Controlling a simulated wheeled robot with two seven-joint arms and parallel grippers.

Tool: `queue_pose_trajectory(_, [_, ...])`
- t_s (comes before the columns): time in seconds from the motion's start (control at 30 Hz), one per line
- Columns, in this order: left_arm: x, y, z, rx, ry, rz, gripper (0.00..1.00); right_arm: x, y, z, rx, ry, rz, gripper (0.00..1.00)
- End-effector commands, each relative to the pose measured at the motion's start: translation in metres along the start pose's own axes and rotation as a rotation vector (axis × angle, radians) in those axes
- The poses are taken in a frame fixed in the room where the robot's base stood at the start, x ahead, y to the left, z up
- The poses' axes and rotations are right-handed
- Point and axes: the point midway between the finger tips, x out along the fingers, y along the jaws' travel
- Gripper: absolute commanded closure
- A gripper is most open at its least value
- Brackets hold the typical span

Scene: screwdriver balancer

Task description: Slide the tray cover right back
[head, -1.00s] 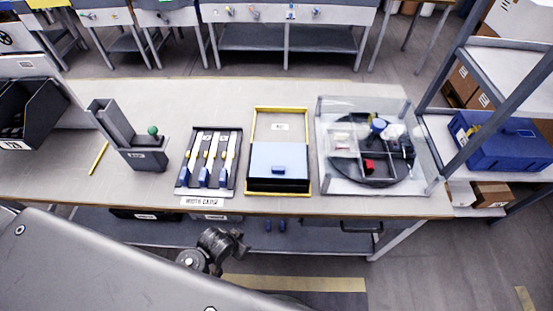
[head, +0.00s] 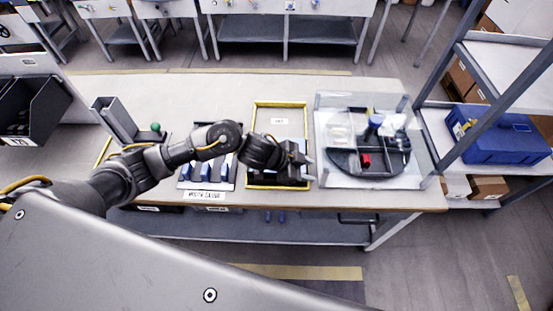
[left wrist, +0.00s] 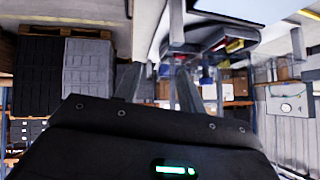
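The tray is a yellow-edged frame (head: 280,103) on the bench, with a pale bare panel in its back half. My left gripper (head: 309,166) reaches over the front half of the tray from the left, with its fingers pointing right. It hides most of the light blue cover and the cover's blue handle, so I cannot tell whether it touches them. The left wrist view shows its two fingers (left wrist: 162,75) apart, with nothing seen between them. My right gripper is not in view.
A clear-walled box with a round dark tray (head: 345,165) stands right of the yellow frame. A rack of blue-ended tools (head: 214,178) and a grey holder (head: 118,122) with a green knob stand to the left. The back of the bench is clear.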

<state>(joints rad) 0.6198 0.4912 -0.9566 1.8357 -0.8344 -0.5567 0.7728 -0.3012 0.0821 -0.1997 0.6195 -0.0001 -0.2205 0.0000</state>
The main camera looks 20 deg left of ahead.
Motion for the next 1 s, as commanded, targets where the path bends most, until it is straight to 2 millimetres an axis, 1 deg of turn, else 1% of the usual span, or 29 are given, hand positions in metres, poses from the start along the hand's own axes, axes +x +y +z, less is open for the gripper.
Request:
queue_pose_trajectory(0.03, [-0.011,-0.018,0.009,0.036,-0.054,0.035,0.60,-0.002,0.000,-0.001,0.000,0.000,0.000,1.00])
queue_pose_trajectory(0.07, [-0.017,-0.025,0.016,0.044,-0.088,0.060,0.60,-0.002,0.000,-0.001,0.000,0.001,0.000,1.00])
queue_pose_trajectory(0.23, [-0.059,-0.061,0.054,0.022,-0.271,0.151,0.60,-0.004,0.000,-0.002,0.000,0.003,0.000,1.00])
queue_pose_trajectory(0.3, [-0.075,-0.072,0.065,-0.001,-0.328,0.168,0.60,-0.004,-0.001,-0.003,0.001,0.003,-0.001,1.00])
queue_pose_trajectory(0.4, [-0.091,-0.083,0.075,-0.028,-0.380,0.181,0.60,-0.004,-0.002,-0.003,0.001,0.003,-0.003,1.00])
queue_pose_trajectory(0.5, [-0.099,-0.087,0.079,-0.043,-0.404,0.186,0.60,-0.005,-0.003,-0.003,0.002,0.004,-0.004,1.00])
queue_pose_trajectory(0.63, [-0.099,-0.087,0.080,-0.046,-0.408,0.188,0.60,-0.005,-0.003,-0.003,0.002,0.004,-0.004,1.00])
queue_pose_trajectory(0.77, [-0.091,-0.084,0.083,-0.046,-0.408,0.190,0.60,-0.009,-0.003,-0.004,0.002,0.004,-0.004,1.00])
queue_pose_trajectory(0.87, [-0.078,-0.081,0.088,-0.047,-0.408,0.190,0.60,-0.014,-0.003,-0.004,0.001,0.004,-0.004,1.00])
queue_pose_trajectory(1.0, [-0.053,-0.076,0.098,-0.047,-0.408,0.191,0.60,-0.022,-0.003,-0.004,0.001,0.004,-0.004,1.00])
